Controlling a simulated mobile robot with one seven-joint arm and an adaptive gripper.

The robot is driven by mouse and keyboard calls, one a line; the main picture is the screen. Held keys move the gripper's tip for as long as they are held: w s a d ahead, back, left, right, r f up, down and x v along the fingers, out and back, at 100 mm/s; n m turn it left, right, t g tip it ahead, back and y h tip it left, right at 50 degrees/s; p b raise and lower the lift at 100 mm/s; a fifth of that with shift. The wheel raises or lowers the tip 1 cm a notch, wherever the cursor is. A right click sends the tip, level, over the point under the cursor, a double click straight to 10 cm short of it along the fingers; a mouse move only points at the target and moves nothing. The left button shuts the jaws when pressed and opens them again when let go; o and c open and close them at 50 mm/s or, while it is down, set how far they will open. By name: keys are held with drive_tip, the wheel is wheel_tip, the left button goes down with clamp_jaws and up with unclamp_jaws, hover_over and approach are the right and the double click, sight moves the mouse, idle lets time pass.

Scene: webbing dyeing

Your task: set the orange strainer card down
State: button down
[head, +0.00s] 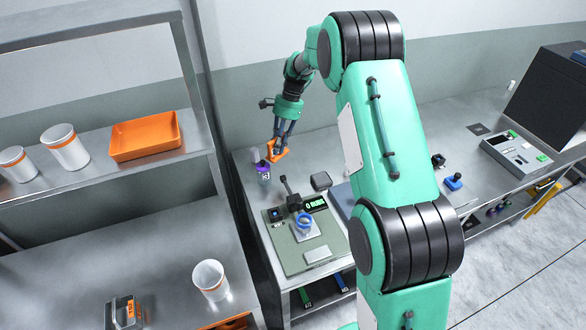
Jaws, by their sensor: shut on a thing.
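My gripper (280,137) is at the back left of the grey workbench (325,143), pointing down. It is shut on the orange strainer card (277,152), which is tilted and looks to be at or just above the bench top. I cannot tell whether the card touches the bench. A small grey container with a purple rim (263,171) stands just left of and in front of the card.
A green-grey mat (282,248) with a blue ring-shaped part (304,222) and a small display (315,204) lies in front. A dark rounded block (321,181) is nearby. A shelf at left holds an orange tray (145,150) and white cups (66,147).

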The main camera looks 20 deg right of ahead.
drive_tip(key=m, duration=0.2)
drive_tip(key=w+d+f+m+t, duration=0.1)
drive_tip(key=m+t, duration=0.1)
drive_tip(key=m, duration=0.1)
drive_tip(key=shift+w+d+f+m, duration=0.2)
drive_tip(key=shift+d+m, duration=0.1)
drive_tip(key=shift+d, duration=0.05)
drive_tip(key=m, duration=0.1)
drive_tip(key=d+m+t, duration=0.1)
drive_tip(key=m, duration=0.1)
drive_tip(key=w+f+m+t, duration=0.1)
drive_tip(key=shift+w+d+m, duration=0.1)
drive_tip(key=shift+d+m, duration=0.2)
drive_tip(key=shift+m, duration=0.1)
drive_tip(key=d+m, duration=0.1)
drive_tip(key=m, duration=0.1)
drive_tip(key=w+d+m+t+h, duration=0.1)
drive_tip(key=m, duration=0.2)
drive_tip(key=d+m+t+h, duration=0.1)
drive_tip(key=m, duration=0.2)
drive_tip(key=shift+w+d+f+b, duration=0.15)
drive_tip(key=shift+w+d+b, duration=0.05)
drive_tip(key=shift+d+b, duration=0.2)
drive_tip(key=shift+m, duration=0.3)
drive_tip(key=shift+f+b, duration=0.6)
drive_tip(key=shift+f, duration=1.95)
drive_tip(key=shift+f+b, duration=0.7)
drive_tip(key=shift+f, duration=1.75)
